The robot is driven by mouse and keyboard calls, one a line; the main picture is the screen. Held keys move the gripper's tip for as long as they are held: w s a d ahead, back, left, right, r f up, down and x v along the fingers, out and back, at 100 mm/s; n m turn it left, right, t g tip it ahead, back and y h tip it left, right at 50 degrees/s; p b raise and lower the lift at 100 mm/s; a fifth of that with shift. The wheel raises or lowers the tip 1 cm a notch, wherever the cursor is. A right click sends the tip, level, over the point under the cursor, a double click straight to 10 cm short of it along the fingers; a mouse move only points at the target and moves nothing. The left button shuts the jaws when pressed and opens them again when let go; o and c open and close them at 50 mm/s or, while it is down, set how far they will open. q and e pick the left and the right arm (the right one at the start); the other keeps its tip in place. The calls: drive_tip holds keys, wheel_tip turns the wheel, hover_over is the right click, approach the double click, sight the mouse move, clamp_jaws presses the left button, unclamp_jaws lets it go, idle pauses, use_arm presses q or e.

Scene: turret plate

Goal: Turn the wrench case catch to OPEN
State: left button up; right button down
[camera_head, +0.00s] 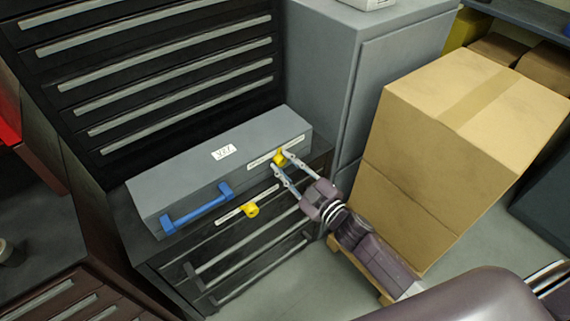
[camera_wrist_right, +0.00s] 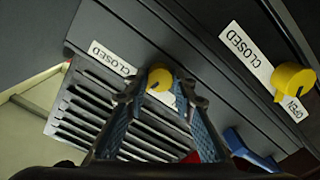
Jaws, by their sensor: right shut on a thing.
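A long grey case (camera_head: 185,168) lies on a black drawer cabinet, with a blue handle (camera_head: 196,207) on its front. A yellow catch (camera_head: 281,157) sits at the case's right end beside a white label strip. My right gripper (camera_head: 279,161) is shut on this catch, one finger on each side. In the right wrist view the catch (camera_wrist_right: 160,79) shows between the fingertips, with a CLOSED label (camera_wrist_right: 112,60) to its left. A second yellow catch (camera_head: 250,210) is nearer and free; in the wrist view (camera_wrist_right: 293,80) it has CLOSED and OPEN labels. My left gripper is out of view.
A tall black drawer cabinet (camera_head: 160,75) stands behind the case. A grey cabinet (camera_head: 325,60) is at the back right. A large cardboard box (camera_head: 440,130) stands close to the right of my right arm. Floor shows in front of the drawers.

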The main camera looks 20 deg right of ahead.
drive_tip(key=n+b, duration=0.1)
drive_tip(key=n, duration=0.4)
drive_tip(key=shift+f+n, duration=0.1)
drive_tip(key=shift+n, duration=0.2)
drive_tip(key=n+b, duration=0.1)
drive_tip(key=n, duration=0.4)
drive_tip(key=shift+n, duration=0.3)
drive_tip(key=c, duration=1.6)
unclamp_jaws()
drive_tip(key=v, duration=1.2)
drive_tip(key=shift+s+a, duration=0.1)
drive_tip(key=shift+a, duration=0.05)
